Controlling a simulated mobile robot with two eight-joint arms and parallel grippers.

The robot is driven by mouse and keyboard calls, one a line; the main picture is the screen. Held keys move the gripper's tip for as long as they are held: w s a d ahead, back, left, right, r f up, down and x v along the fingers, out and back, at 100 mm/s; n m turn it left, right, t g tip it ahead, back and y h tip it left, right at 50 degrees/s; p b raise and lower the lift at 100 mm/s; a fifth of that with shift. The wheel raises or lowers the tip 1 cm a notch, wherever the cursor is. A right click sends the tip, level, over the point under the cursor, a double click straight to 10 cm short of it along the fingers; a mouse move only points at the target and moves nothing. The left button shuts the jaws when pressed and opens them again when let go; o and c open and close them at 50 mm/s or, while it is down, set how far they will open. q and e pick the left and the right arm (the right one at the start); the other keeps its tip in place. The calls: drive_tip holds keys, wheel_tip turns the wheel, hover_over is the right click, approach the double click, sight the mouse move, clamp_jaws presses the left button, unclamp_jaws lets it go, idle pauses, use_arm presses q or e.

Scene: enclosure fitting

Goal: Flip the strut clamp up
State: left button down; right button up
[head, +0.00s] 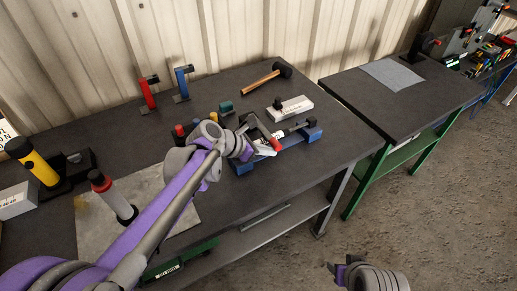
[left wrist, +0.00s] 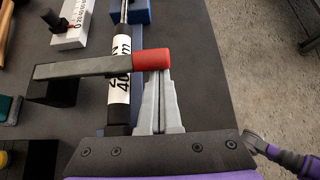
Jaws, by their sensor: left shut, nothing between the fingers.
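The strut clamp (left wrist: 100,66) is a grey lever with a red tip (left wrist: 151,59). In the left wrist view it lies across the strut from a dark base on the left. The strut (left wrist: 121,70), a dark tube with a white label, rests on blue supports (head: 243,167). My left gripper (left wrist: 162,85) is shut and empty. Its fingertips are close to the red tip, partly behind it in the picture; contact cannot be told. In the head view the left wrist hides part of the clamp. My right gripper (head: 334,270) is low, off the table, its fingers unclear.
A yellow-black cylinder (head: 33,162) is at left. A second table (head: 353,90) stands right, across a gap. The bench's front right is clear.

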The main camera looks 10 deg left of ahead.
use_arm(q)
drive_tip(key=shift+w+d+f, duration=0.2)
drive_tip(key=shift+d+f, duration=0.1)
drive_tip(key=shift+r, duration=0.1)
